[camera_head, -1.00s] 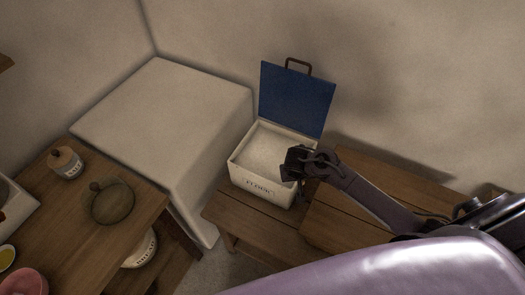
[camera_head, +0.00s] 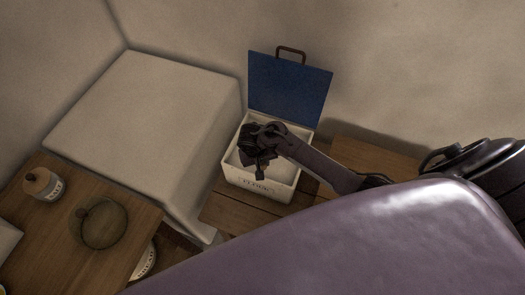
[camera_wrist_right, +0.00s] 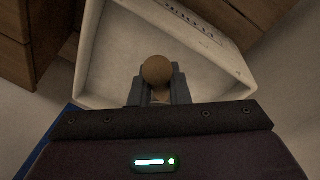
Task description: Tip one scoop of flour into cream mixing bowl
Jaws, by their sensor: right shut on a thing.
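The cream flour bin (camera_head: 262,185) stands on a wooden bench with its blue lid (camera_head: 288,88) open upright. Pale flour (camera_wrist_right: 138,50) fills its inside in the right wrist view. My right gripper (camera_head: 257,165) is over the bin's opening, reaching down. In the wrist view the right gripper (camera_wrist_right: 158,92) is shut on a tan round-ended handle (camera_wrist_right: 157,70), which looks like the scoop's. The scoop's bowl is hidden. The cream mixing bowl cannot be made out, and my left gripper is out of view.
A wooden table (camera_head: 60,260) at the lower left holds a lidded jar (camera_head: 42,184) and a glass dish (camera_head: 98,222). A large pale block (camera_head: 140,115) stands between table and bin. Walls close in behind.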

